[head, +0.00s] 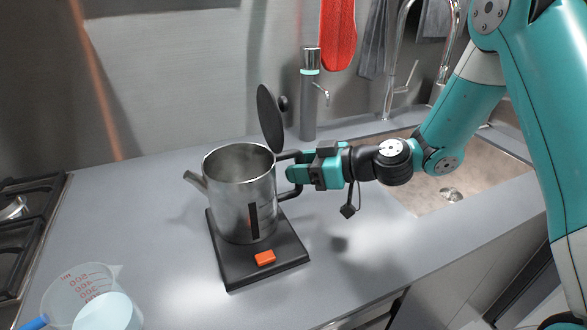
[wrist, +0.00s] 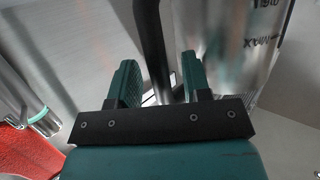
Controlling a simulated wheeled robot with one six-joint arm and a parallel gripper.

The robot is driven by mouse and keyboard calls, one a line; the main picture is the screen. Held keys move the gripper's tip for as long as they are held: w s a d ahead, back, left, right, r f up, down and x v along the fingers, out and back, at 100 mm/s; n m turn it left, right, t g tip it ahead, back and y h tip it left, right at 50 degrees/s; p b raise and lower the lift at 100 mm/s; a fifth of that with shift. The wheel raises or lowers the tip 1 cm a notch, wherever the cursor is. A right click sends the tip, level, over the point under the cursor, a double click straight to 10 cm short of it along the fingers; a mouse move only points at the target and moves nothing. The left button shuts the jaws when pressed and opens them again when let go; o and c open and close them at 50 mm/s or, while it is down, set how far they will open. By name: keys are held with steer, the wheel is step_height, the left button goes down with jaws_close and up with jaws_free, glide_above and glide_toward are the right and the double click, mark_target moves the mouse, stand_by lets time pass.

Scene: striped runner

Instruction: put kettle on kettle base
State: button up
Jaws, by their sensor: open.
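The kettle (head: 232,195) is a silver metal pot with a spout to the left, a black handle to the right and its black lid (head: 268,118) standing open. It appears upright on the black square kettle base (head: 292,248), which has an orange switch at its front. My gripper (head: 292,173) is at the handle from the right. In the wrist view the gripper (wrist: 160,82) has its fingers apart, with the black handle (wrist: 153,45) between them and the kettle's shiny wall (wrist: 222,40) beyond. I cannot tell if a finger touches the handle.
A measuring jug (head: 70,290) and a light-blue cup (head: 108,312) stand at the front left. The stove (head: 30,215) is at the far left, the sink (head: 425,185) at the right. A silver bottle-like dispenser (head: 309,100) stands behind. Counter right of the base is clear.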

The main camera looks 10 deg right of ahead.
steer(key=b+v, duration=0.2)
steer(key=v, duration=0.8)
steer(key=s+a+r+g+h, duration=0.25)
steer(key=s+a+g, duration=0.45)
steer(key=s, duration=0.5)
steer(key=s+d+r+m+h, duration=0.1)
steer(key=s+m+h, duration=0.3)
steer(key=s, duration=0.6)
steer(key=shift+s+d+m+g+h, duration=0.15)
steer(key=shift+d+m+g+h, duration=0.25)
steer(key=shift+h, duration=0.55)
steer(key=shift+d, duration=0.1)
